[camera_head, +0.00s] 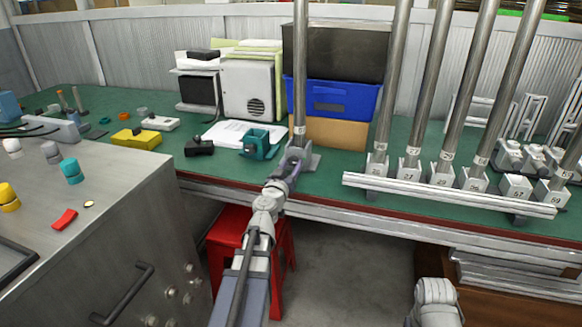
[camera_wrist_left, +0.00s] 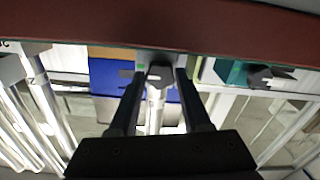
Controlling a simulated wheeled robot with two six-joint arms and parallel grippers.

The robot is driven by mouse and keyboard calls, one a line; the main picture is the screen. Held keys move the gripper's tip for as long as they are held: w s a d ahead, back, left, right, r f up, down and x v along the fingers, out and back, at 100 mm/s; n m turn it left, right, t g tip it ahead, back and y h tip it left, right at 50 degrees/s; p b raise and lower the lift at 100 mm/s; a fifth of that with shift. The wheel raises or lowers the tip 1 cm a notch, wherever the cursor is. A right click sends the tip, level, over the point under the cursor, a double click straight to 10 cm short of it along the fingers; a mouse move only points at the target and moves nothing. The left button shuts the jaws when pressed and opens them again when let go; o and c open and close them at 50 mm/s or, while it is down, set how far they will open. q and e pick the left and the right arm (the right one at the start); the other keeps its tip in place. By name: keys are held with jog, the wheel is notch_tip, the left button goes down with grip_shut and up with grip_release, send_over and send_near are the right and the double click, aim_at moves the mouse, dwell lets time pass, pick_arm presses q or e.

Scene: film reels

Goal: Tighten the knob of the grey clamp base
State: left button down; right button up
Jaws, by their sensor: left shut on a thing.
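The grey clamp base (camera_head: 314,162) stands at the front edge of the green bench, with a tall metal pole (camera_head: 300,70) upright in it. My left gripper (camera_head: 294,156) reaches it from the front and hides most of its front side. In the left wrist view, the dark knob (camera_wrist_left: 160,72) sits between the fingertips of my left gripper (camera_wrist_left: 157,76), with the grey base (camera_wrist_left: 147,56) behind it. The left gripper is shut on the knob. The knob is hidden in the head view. My right gripper is not in view; only part of that arm shows at the bottom.
A teal clamp (camera_head: 258,146) and a black block (camera_head: 199,147) lie left of the base. A rack rail (camera_head: 440,196) with several poles in numbered bases stands to the right. A red stool (camera_head: 222,235) is below the bench. A metal cabinet (camera_head: 110,220) fills the left.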

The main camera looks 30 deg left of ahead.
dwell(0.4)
pick_arm(q)
jog(key=shift+c, duration=1.8)
grip_release()
jog(key=v, duration=0.7)
jog(key=shift+s+d, duration=0.15)
jog(key=shift+s, duration=0.25)
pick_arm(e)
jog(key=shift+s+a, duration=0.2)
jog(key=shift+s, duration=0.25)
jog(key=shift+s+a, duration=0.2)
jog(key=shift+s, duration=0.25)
